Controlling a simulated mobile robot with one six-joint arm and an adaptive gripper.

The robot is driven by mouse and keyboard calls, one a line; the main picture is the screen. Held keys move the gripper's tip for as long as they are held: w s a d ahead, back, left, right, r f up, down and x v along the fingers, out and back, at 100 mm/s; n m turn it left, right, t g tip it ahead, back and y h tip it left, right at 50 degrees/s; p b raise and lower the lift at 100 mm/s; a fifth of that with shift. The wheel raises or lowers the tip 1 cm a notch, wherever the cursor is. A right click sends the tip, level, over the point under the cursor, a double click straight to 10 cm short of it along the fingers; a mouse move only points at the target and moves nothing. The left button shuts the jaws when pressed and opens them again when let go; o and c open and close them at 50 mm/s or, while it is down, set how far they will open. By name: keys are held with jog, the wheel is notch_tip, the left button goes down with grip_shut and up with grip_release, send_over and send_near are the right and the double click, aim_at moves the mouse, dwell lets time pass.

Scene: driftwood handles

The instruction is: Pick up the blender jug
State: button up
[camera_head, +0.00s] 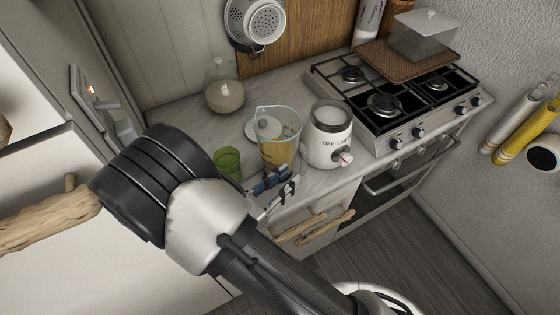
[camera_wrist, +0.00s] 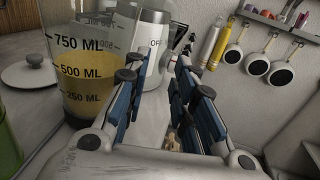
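The blender jug (camera_head: 279,150) is a clear measuring jug with yellow liquid, upright on the counter. It also shows at the left of the wrist view (camera_wrist: 85,70), with its 250, 500 and 750 ML marks. My gripper (camera_head: 276,186) is at the counter's front edge, just in front of the jug's lower part. In the wrist view my gripper (camera_wrist: 155,80) has its blue-padded fingers apart with nothing between them. The jug is to the left of the left finger, which hides part of its right side. Whether they touch cannot be told.
The white blender base (camera_head: 328,143) stands right of the jug. A green cup (camera_head: 227,162) is close on the left, a white lid (camera_head: 260,128) and a glass jar (camera_head: 223,95) behind. A gas stove (camera_head: 392,98) is further right. Driftwood handles (camera_head: 318,228) stick out below the counter.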

aim_at(302, 168)
jog(key=b+x, duration=0.1)
jog(key=x, duration=0.5)
jog(key=shift+w+d+r, duration=0.15)
jog(key=shift+w+d, duration=0.05)
jog(key=shift+d, duration=0.15)
jog(key=shift+c, duration=0.4)
grip_shut()
jog(key=shift+r, duration=0.1)
